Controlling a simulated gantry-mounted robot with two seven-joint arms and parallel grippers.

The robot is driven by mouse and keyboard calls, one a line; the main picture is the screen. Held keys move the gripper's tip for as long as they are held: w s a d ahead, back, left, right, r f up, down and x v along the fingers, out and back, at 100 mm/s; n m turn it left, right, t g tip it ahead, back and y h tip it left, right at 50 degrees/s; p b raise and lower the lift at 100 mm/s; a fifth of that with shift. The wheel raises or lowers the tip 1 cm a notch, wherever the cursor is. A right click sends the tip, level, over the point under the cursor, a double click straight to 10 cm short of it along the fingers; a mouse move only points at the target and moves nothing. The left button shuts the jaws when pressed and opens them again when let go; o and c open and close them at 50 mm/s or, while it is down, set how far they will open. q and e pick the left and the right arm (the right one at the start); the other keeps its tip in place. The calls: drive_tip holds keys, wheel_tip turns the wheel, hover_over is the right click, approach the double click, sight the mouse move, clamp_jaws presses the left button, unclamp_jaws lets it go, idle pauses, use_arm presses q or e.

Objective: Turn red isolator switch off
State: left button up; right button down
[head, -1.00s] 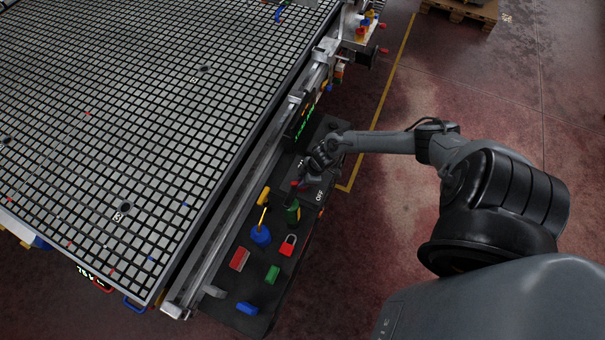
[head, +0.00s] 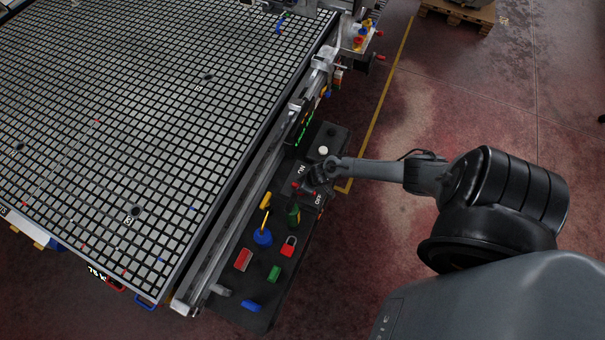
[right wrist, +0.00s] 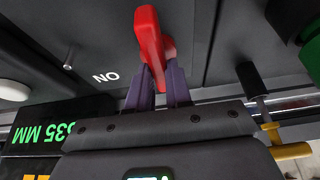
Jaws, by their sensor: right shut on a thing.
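The red isolator switch (right wrist: 150,35) is a red handle on a dark grey panel. My right gripper (right wrist: 158,75) is shut on the handle's near end, with its purple-grey fingers on it. A white label reading ON upside down (right wrist: 105,77) lies to the left of the handle. In the head view, a bit of the red handle (head: 295,186) shows beside my right gripper (head: 305,187), which hides most of the switch. My left gripper is not in view.
The grid table (head: 150,130) fills the left. Open floor lies to the right.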

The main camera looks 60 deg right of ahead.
drive_tip(key=c, duration=1)
unclamp_jaws()
drive_tip(key=shift+c, duration=0.2)
drive_tip(key=shift+r, duration=0.15)
drive_tip(key=shift+s+r, duration=0.15)
drive_tip(key=shift+r, duration=0.1)
drive_tip(key=p+v, duration=0.2)
drive_tip(key=v, duration=0.6)
drive_tip(key=shift+s+d+r+p, duration=0.1)
drive_tip(key=shift+s+r+p, duration=0.1)
drive_tip(key=shift+p, duration=0.1)
drive_tip(key=shift+s+r, duration=0.2)
drive_tip(key=shift+r, duration=0.5)
